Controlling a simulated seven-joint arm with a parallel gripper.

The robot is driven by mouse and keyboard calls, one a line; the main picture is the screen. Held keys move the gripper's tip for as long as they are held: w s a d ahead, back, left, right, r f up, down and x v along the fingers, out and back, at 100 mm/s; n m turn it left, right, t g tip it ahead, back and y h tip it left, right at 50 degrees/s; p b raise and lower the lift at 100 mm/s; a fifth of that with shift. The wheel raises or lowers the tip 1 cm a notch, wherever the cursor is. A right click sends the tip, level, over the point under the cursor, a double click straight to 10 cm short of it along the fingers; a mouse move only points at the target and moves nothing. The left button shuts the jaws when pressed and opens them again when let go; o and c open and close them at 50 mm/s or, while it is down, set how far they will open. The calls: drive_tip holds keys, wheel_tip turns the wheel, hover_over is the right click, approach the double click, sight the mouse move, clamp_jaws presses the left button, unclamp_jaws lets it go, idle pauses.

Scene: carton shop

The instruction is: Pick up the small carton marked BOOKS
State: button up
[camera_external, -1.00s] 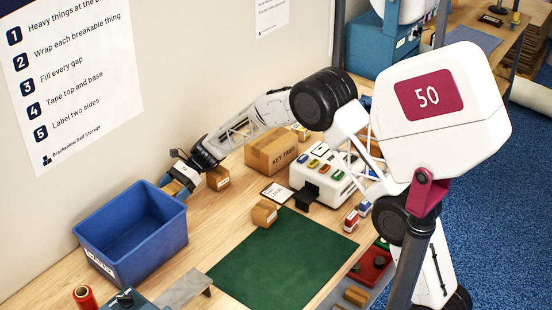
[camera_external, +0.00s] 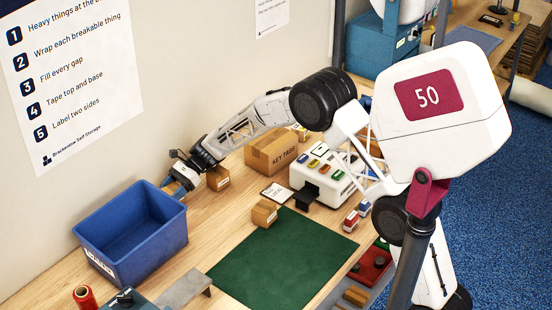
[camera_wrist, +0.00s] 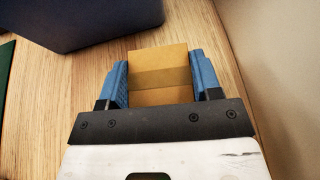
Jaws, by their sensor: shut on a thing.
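My gripper (camera_wrist: 158,68) is shut on a small brown carton (camera_wrist: 161,66), with one blue finger against each side in the wrist view. The carton's face in that view is plain with a tape band, and no marking can be read, so I cannot tell whether it is the one marked BOOKS. In the external view my gripper (camera_external: 184,179) is low by the wall, just behind the blue bin. The held carton is mostly hidden there. Another small carton (camera_external: 218,179) stands just right of my gripper, and one more (camera_external: 264,212) sits at the green mat's edge.
The open blue bin (camera_external: 112,251) looks empty; its wall also shows in the wrist view (camera_wrist: 90,22). A larger KEY TAGS carton (camera_external: 271,152) and a white device (camera_external: 322,180) stand to the right. The green mat (camera_external: 280,262) is mostly clear.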

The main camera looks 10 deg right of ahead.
sight(173, 189)
drive_tip(key=shift+r, duration=0.15)
drive_tip(key=shift+r, duration=0.5)
drive_tip(key=shift+s+d+r, duration=0.1)
drive_tip(key=shift+d+r, duration=0.05)
drive_tip(key=shift+r, duration=0.45)
drive_tip(key=shift+s+d+r, duration=0.1)
drive_tip(key=shift+r, duration=0.45)
drive_tip(key=s+d+r, duration=0.1)
drive_tip(key=s+d, duration=0.9)
drive_tip(key=d, duration=0.1)
drive_tip(key=shift+d+r, duration=0.2)
drive_tip(key=shift+d, duration=0.1)
